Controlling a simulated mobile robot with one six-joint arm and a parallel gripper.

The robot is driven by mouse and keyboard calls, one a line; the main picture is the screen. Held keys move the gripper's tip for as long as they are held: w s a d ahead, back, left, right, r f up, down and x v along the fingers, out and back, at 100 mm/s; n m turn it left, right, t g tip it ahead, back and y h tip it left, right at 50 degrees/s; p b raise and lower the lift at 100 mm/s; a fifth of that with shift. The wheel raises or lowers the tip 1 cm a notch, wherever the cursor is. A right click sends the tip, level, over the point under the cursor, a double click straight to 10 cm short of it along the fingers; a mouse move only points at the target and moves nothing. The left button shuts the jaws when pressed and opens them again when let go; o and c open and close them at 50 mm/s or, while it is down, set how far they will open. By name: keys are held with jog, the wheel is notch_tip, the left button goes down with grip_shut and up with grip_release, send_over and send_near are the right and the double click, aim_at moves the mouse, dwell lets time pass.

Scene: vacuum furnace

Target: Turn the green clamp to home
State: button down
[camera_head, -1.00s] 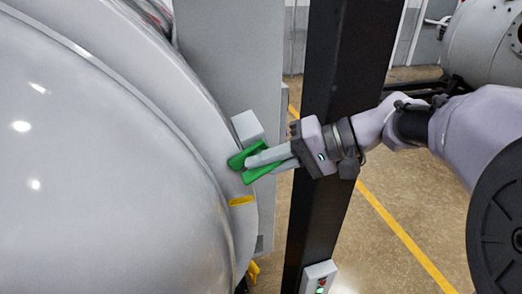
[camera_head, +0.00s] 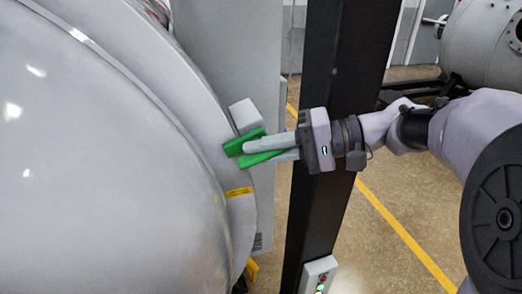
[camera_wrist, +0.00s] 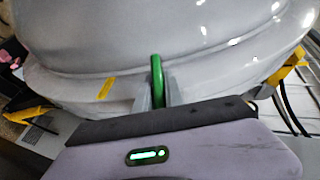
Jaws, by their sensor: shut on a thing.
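The green clamp (camera_head: 245,143) sits at the rim of the large grey furnace door (camera_head: 120,150), beside a light grey block (camera_head: 244,114). In the head view it shows as green parts above and below my fingers. My gripper (camera_head: 252,151) reaches in from the right and is shut on the clamp. In the wrist view the green clamp (camera_wrist: 157,80) stands upright between the two grey fingers (camera_wrist: 157,98). The fingers hide part of the clamp.
A dark upright post (camera_head: 335,100) stands behind my gripper. A small control box (camera_head: 319,274) with lit buttons is at its lower part. A yellow label (camera_head: 239,192) is on the rim below the clamp. Yellow clamps (camera_wrist: 293,68) show at the door's sides.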

jog(key=c, duration=1.4)
grip_release()
jog(key=shift+c, duration=0.2)
jog(key=shift+d, duration=0.1)
jog(key=p+v, duration=0.2)
jog(key=v, duration=1.5)
jog(key=shift+s+d+f, duration=0.1)
jog(key=s+a+f+g+h+b, duration=0.1)
jog(key=s+a+f+h+b, duration=0.25)
jog(key=f, duration=0.35)
jog(key=s+a+f+g+h+b, duration=0.1)
jog(key=s+a+f+h+b, duration=0.1)
jog(key=s+a+f+b, duration=0.35)
jog(key=s+f+m+t+h+b, duration=0.2)
jog(key=s+f+t+h+b, duration=0.1)
jog(key=f, duration=0.7)
jog(key=s+d+f+m+t+h+b, duration=0.1)
jog(key=s+f+m+t+h+b, duration=0.1)
jog(key=f+b, duration=0.4)
notch_tip(320, 180, down, 5)
jog(key=shift+s+f+t+h+b, duration=0.1)
jog(key=shift+s+t+h+b, duration=0.3)
jog(key=shift+s+h, duration=0.5)
